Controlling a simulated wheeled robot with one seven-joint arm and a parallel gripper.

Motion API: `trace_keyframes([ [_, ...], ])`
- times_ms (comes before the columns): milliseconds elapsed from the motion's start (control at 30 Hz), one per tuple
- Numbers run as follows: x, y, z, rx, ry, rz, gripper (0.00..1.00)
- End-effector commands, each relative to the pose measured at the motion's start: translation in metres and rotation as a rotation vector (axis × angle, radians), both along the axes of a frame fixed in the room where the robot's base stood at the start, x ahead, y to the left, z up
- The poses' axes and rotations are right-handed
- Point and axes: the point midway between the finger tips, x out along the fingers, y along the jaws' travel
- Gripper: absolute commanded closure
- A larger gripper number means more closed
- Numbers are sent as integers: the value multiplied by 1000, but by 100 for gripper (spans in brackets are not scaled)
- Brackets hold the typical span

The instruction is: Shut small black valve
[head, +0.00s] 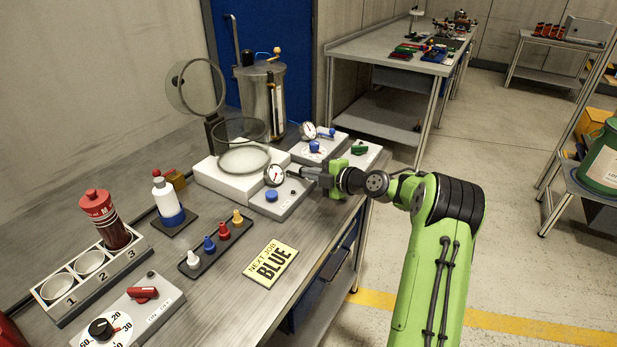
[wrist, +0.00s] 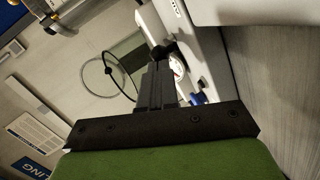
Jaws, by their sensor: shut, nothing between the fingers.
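My gripper (head: 294,170) is shut, its fingers together and empty, reaching left over a grey panel (head: 291,204) on the bench. The panel carries a round white gauge (head: 275,174) and a blue knob (head: 271,195). A tiny dark spot (head: 292,191) on the panel, below the fingers, may be the small black valve, but it is too small to be sure. In the wrist view the shut fingers (wrist: 159,66) point up at a dark rounded part (wrist: 163,50). I cannot tell whether they touch it. The blue knob also shows there (wrist: 198,98), right of the fingers.
A white block with a clear glass jar (head: 240,150) stands just left of the panel. Behind are a second panel with blue knobs (head: 314,147) and a metal drum (head: 262,95).

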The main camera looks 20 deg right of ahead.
Motion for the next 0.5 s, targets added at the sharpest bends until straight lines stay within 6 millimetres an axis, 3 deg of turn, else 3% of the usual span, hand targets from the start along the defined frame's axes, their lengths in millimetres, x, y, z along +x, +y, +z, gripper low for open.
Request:
trace_keyframes([
  [500, 9, -16, -2, -3, 0, 135, 100],
])
